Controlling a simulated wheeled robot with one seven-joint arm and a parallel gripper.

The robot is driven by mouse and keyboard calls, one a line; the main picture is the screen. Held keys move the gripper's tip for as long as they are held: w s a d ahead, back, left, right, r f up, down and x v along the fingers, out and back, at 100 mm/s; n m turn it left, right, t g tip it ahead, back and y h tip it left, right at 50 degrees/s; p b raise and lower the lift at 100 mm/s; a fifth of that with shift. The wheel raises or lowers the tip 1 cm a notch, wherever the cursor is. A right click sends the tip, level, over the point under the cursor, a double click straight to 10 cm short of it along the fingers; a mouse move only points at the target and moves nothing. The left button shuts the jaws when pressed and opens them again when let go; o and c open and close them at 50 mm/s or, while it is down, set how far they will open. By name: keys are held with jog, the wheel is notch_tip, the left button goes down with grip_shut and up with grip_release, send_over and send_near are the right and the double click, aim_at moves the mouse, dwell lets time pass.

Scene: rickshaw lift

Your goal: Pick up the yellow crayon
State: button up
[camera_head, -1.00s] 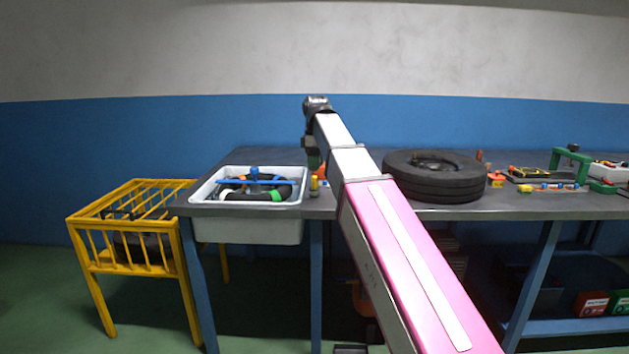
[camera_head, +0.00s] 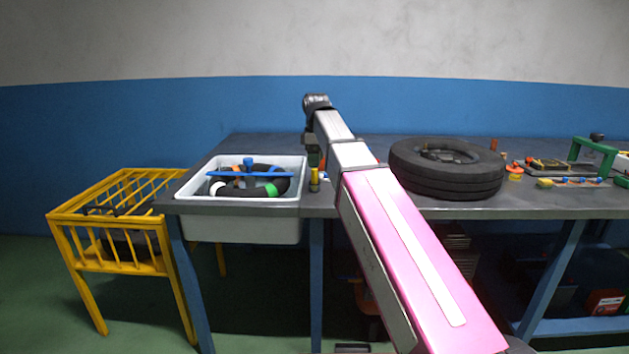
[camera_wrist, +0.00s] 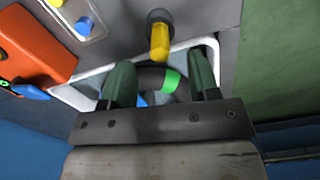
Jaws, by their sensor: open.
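A small yellow piece (camera_head: 314,180), which looks like the yellow crayon, stands at the table's front edge, just right of the white basin. In the wrist view the yellow crayon (camera_wrist: 160,42) shows as a faceted yellow body with a dark, rounded part at its top in the picture. My gripper (camera_wrist: 162,76) is open, with its two green fingers apart and nothing seen held between them. The crayon lies beyond the gap between the fingertips, near its middle. In the head view my arm partly hides my gripper (camera_head: 314,158), which is above the table near the crayon.
The white basin (camera_head: 190,190) holds dark rings and a blue bar. A black tyre stack (camera_head: 447,180) stands right of my arm. An orange object (camera_wrist: 35,45) and a clear tray (camera_wrist: 98,28) lie left in the wrist view. A yellow rack (camera_head: 120,262) stands left.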

aim_at(314, 183)
jog(key=shift+w+a+f, duration=0.1)
jog(key=shift+a+f, duration=0.05)
jog(key=shift+f, duration=1.2)
jog(key=shift+a+f, duration=0.1)
jog(key=shift+f, duration=1.25)
jog(key=c, duration=1)
